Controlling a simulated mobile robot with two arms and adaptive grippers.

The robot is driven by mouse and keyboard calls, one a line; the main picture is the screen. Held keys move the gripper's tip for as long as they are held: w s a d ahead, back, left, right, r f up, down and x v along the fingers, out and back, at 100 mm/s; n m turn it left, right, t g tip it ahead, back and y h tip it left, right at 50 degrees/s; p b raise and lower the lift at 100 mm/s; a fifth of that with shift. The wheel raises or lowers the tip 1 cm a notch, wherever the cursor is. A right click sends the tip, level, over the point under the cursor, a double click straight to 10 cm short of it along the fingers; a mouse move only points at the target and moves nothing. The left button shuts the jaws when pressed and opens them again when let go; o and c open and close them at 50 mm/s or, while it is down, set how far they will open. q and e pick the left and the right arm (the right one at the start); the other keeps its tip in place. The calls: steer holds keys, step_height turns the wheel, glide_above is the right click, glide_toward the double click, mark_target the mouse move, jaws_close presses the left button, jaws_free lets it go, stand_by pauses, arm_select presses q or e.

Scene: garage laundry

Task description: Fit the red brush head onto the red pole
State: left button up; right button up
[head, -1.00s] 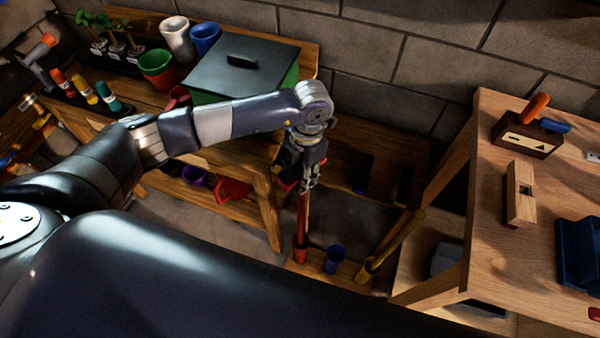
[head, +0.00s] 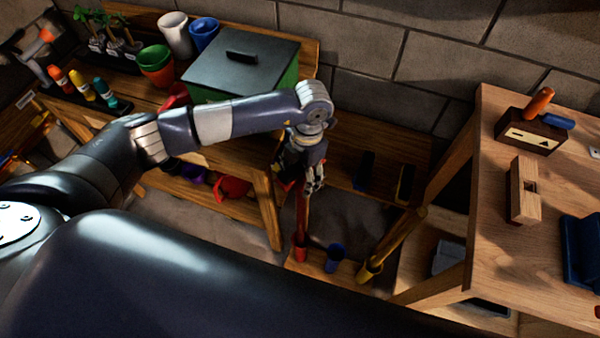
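The red pole (head: 302,215) stands nearly upright, its lower end in a red cup (head: 299,252) on a low wooden board. My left gripper (head: 312,184) points down at the top of the pole. Small red patches (head: 284,184) show beside and behind the gripper there. They may be the red brush head, but the gripper hides most of that spot, so I cannot tell whether head and pole are joined. The fingers look a little apart, but whether they grip anything is unclear. My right gripper is out of view.
A blue cup (head: 335,258) and a yellow cup (head: 369,270) with a leaning yellow pole (head: 398,236) stand right of the red cup. Dark blue (head: 363,170) and yellow-black (head: 405,183) pieces rest behind. Wooden benches flank the gap.

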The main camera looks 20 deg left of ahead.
arm_select(q)
steer(key=r, duration=0.8)
steer(key=w+r, duration=0.1)
steer(key=r, duration=0.3)
steer(key=shift+w+d, duration=0.1)
steer(key=shift+d, duration=0.25)
steer(key=shift+f, duration=0.1)
